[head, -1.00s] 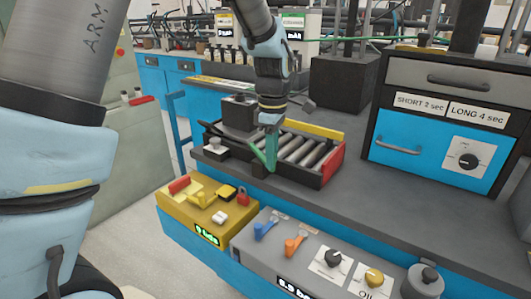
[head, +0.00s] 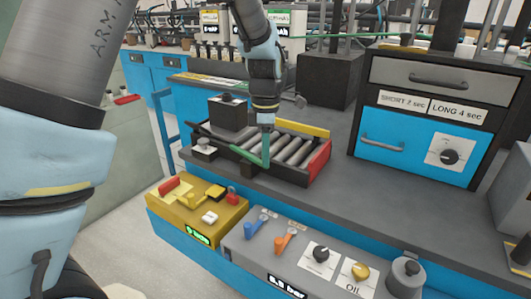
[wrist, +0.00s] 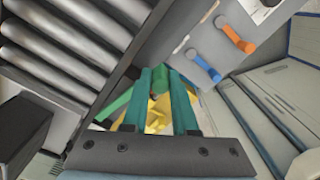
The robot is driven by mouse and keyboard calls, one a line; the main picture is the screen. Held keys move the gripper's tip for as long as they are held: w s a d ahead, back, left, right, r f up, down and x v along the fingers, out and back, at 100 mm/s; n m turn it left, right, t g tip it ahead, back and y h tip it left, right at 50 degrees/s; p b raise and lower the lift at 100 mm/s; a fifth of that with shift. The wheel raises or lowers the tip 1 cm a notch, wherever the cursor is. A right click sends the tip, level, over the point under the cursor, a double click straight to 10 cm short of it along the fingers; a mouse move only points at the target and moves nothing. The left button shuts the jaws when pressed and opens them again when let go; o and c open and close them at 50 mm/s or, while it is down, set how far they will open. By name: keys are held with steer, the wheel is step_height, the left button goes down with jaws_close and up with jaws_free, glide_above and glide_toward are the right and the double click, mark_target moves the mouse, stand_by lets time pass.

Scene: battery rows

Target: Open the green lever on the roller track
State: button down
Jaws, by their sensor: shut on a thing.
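The green lever (head: 247,155) is at the front side of the roller track (head: 315,178), slanting from upper left down to my gripper. My gripper (head: 266,160) reaches down from above, with its teal fingers at the lever's lower right end, shut on the lever. In the wrist view the two fingers (wrist: 163,75) point away from the camera, and a green bar of the lever (wrist: 118,106) shows just left of them. The exact contact between the fingertips is partly hidden.
A dark block (head: 228,113) stands behind the track's left end. A yellow control box (head: 165,208) and a grey panel with blue and orange levers (head: 240,240) are in front and below. A blue drawer cabinet (head: 410,163) stands to the right. Bare bench lies between track and cabinet.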

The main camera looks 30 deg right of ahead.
steer(key=c, duration=0.7)
jaws_free()
steer(key=shift+r, duration=0.15)
step_height(320, 180, up, 11)
steer(key=shift+f+b, duration=0.2)
steer(key=shift+b, duration=0.55)
steer(key=w+a+f+m, duration=0.3)
steer(key=w+a, duration=0.2)
steer(key=a, duration=0.6)
steer(key=s+a+f+m, duration=0.2)
steer(key=a+m, duration=0.1)
steer(key=a, duration=0.5)
steer(key=s+a+f+m+t, duration=0.1)
steer(key=a+f+m, duration=0.2)
steer(key=a, duration=0.6)
steer(key=s+a+f+m, duration=0.2)
steer(key=a+m, duration=0.2)
steer(key=a, duration=0.4)
steer(key=shift+s+a+f+m+t, duration=0.25)
steer(key=shift+s+a+m+t, duration=0.05)
steer(key=shift+a, duration=0.1)
